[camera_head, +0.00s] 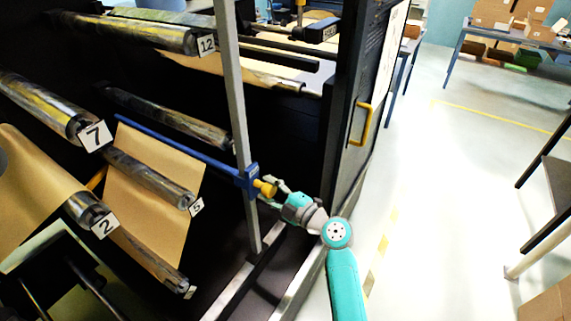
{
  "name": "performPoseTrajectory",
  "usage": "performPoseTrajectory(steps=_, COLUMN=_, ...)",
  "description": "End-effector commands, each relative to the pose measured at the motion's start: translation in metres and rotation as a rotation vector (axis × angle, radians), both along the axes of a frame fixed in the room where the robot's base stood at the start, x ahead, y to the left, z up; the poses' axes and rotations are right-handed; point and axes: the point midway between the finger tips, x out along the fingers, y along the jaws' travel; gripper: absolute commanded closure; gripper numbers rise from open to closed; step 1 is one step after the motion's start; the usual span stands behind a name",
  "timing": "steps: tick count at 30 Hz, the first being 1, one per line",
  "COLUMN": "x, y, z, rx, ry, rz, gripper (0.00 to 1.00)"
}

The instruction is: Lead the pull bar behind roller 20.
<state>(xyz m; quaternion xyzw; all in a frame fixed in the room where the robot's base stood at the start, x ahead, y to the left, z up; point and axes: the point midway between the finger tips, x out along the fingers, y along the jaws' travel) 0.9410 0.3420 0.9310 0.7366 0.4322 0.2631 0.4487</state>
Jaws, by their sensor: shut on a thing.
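The pull bar (180,149) is a long blue bar across the machine's opening, with a blue block and a yellow knob at its right end. My gripper (272,188) is shut on the yellow knob, just right of the grey upright post. A brown kraft sheet (150,222) hangs from just below the bar, passes behind the roller tagged 5 (150,180) and runs down to a lower roller (150,258), whose small tag is too small to read. I cannot read a tag 20 on any roller.
Rollers tagged 7 (45,105), 2 (90,212) and 12 (140,31) stand at left. The grey post (236,100) is close to my gripper. A dark door with a yellow handle (360,124) stands to the right.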

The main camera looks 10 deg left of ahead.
Motion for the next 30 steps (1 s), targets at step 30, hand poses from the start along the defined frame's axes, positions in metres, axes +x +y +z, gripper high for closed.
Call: performPoseTrajectory(steps=30, x=0.082, y=-0.029, z=0.033, rx=-0.001, ry=-0.002, rz=0.001, gripper=1.0)
